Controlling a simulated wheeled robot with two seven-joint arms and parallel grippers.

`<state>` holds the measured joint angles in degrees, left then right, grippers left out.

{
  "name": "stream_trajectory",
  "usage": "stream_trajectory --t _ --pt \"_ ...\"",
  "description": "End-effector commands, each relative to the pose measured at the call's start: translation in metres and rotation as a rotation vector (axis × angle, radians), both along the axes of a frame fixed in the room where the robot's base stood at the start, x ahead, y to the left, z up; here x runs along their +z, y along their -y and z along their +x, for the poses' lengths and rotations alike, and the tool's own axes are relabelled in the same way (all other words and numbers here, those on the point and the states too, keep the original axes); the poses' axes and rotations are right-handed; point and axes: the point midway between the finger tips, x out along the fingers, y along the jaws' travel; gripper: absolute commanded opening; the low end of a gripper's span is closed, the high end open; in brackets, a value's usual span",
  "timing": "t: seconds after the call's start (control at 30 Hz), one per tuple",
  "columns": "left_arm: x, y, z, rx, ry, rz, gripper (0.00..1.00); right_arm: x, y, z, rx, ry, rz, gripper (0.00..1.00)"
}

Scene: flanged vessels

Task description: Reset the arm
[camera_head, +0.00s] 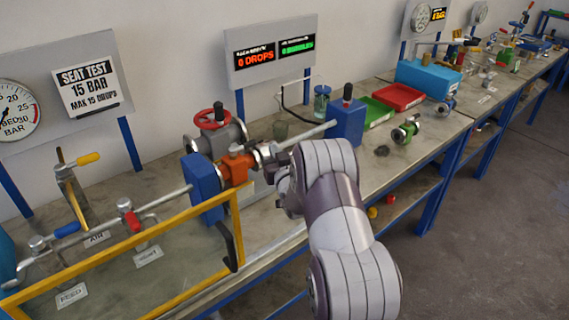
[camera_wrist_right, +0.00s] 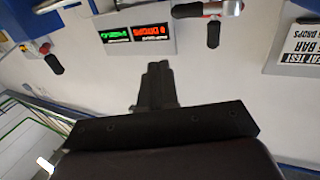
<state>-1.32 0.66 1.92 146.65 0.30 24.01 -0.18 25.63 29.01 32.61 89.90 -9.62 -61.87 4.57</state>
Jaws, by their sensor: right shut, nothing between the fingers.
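My right arm (camera_head: 340,220) reaches in from the lower right over the bench. Its gripper (camera_head: 284,183) is beside the orange valve body, mostly hidden behind the wrist in the head view. In the wrist view the right gripper (camera_wrist_right: 158,75) shows as dark fingers, shut together with nothing between them. An orange valve body (camera_head: 236,166) sits clamped between two blue blocks, the left one (camera_head: 203,187) and the right one (camera_head: 347,122). I cannot tell whether the gripper touches anything. My left gripper is not in view.
A yellow-framed guard (camera_head: 130,243) stands at the front left. A grey valve with a red handwheel (camera_head: 211,117) is behind the orange one. Green (camera_head: 377,112) and red (camera_head: 399,96) trays, a blue box (camera_head: 428,78) and a green valve (camera_head: 405,131) are to the right. The floor at right is clear.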

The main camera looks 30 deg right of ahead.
Motion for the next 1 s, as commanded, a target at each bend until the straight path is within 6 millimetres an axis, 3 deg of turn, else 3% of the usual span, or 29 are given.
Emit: stream_trajectory --t 0.2,0.47,0.53,0.6,0.67,0.7,0.77,0.9,1.0 --pt "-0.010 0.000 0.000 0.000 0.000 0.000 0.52 -0.001 0.003 -0.033 -0.001 0.001 0.000 0.00" --pt "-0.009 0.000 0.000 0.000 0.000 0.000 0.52 -0.001 0.003 -0.038 0.000 -0.008 0.000 0.00" --pt "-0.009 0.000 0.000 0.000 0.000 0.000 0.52 -0.016 0.005 -0.039 -0.010 -0.075 0.015 0.00" --pt "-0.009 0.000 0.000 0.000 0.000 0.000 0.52 -0.052 0.005 -0.052 -0.034 -0.232 0.067 0.00" --pt "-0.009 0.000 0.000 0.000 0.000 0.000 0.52 -0.091 -0.002 -0.080 -0.063 -0.452 0.141 0.00" --pt "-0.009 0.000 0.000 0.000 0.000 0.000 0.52 -0.111 -0.020 -0.105 -0.065 -0.625 0.196 0.00" --pt "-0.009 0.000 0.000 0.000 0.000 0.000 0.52 -0.127 -0.060 -0.150 -0.044 -0.877 0.265 0.00" --pt "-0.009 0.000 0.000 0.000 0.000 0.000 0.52 -0.120 -0.148 -0.250 0.049 -1.299 0.336 0.00" --pt "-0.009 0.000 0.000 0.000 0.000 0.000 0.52 -0.101 -0.192 -0.303 0.124 -1.465 0.323 0.00"
